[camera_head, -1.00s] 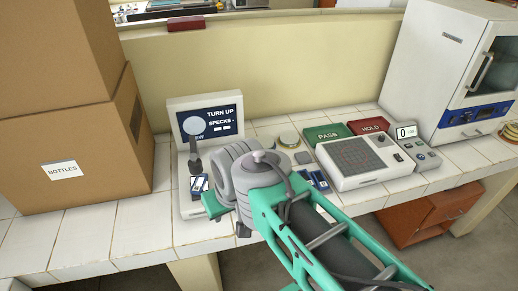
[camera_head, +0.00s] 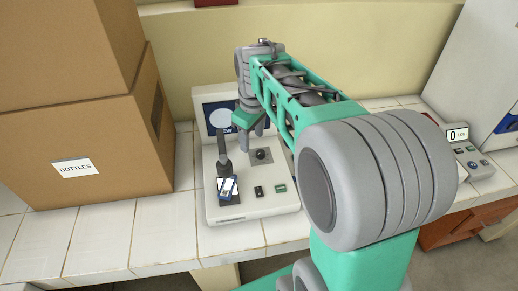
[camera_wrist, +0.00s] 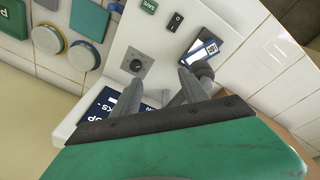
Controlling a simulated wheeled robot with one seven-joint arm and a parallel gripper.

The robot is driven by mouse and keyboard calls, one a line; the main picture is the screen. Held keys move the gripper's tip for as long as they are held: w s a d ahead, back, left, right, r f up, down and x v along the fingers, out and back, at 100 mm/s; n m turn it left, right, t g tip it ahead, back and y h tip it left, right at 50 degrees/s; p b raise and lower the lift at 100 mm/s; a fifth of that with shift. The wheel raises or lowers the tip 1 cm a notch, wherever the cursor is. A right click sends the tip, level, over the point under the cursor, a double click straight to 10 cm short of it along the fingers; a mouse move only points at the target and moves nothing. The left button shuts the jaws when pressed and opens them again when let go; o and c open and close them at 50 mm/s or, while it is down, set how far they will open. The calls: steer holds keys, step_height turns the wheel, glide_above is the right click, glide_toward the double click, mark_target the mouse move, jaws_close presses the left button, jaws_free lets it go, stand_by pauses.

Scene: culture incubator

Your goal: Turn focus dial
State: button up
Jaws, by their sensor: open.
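The focus dial is a small black knob (camera_head: 261,155) on a grey square plate, on the base of a white viewer (camera_head: 240,209). In the wrist view the dial (camera_wrist: 136,66) shows uncovered, just beyond one fingertip. My gripper (camera_head: 258,129) is above and behind the dial, near the screen (camera_head: 220,117), pointing down. In the wrist view its two fingers (camera_wrist: 160,78) are apart with nothing between them. The dial lies off to the left of the gap. I cannot tell the exact height above it.
A labelled slide (camera_head: 228,188) lies on the viewer's stage beside a dark upright post (camera_head: 222,143). A black switch (camera_head: 258,191) and green button (camera_head: 281,188) are in front of the dial. A cardboard box (camera_head: 85,150) stands left. A display unit (camera_head: 468,160) is at right.

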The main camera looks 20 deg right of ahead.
mark_target(260, 152)
steer(key=w+d+f+n, duration=0.1)
steer(key=w+d+f, duration=0.1)
steer(key=w+d+f+n+g, duration=0.1)
steer(key=w+d+f+n, duration=0.1)
steer(key=w+f, duration=0.1)
steer(key=w+d+f+n, duration=0.1)
steer(key=w+d+f, duration=0.1)
steer(key=w+f, duration=0.1)
steer(key=shift+w+f+n+g, duration=0.1)
steer(key=shift+f+n+g, duration=0.1)
steer(key=shift+n+g, duration=0.2)
step_height(260, 152, down, 7)
steer(key=shift+f+p, duration=0.15)
steer(key=shift+p, duration=0.4)
jaws_close()
